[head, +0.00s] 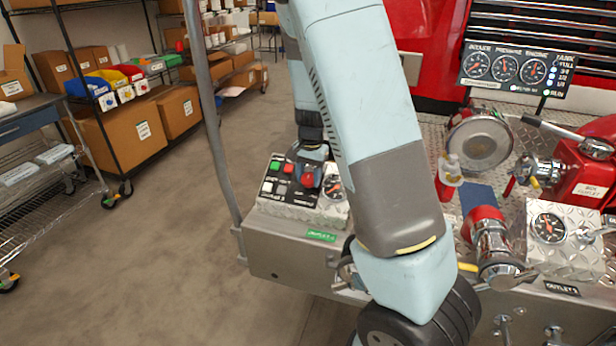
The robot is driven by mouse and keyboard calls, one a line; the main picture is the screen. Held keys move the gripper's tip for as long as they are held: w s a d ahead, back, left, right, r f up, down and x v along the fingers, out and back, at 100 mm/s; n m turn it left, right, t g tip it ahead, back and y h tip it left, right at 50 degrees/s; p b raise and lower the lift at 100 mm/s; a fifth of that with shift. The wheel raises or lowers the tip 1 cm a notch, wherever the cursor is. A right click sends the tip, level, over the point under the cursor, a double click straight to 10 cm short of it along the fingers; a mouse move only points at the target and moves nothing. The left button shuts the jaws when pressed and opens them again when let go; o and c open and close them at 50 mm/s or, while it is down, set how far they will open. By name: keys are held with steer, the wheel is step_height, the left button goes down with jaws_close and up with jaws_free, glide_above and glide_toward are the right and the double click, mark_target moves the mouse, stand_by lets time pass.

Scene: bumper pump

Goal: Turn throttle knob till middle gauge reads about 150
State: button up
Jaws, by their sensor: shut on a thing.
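The gauge panel (517,70) stands at the upper right with three round dials in a row. The middle gauge (505,69) has a dark face and an orange-red needle, but its number is too small to read. A red knob (307,180) sits on the small metal control box (290,208), in the centre of the view. My gripper (308,168) is at this knob, pointing down, and is shut on it. My arm hides part of the gripper and the right side of the box.
Green, white and red buttons (275,167) sit left of the knob, and a small gauge (333,187) is to its right. A grey upright pole (208,120) stands left of the box. Outlet valves (492,245) and another gauge (548,228) are at right.

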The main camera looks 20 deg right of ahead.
mark_target(311, 177)
steer(key=o, duration=1)
steer(key=shift+o, duration=0.2)
steer(key=shift+r, duration=0.1)
step_height(311, 177, up, 14)
steer(key=shift+d+f, duration=0.2)
steer(key=shift+f, duration=0.05)
steer(key=shift+s, duration=0.2)
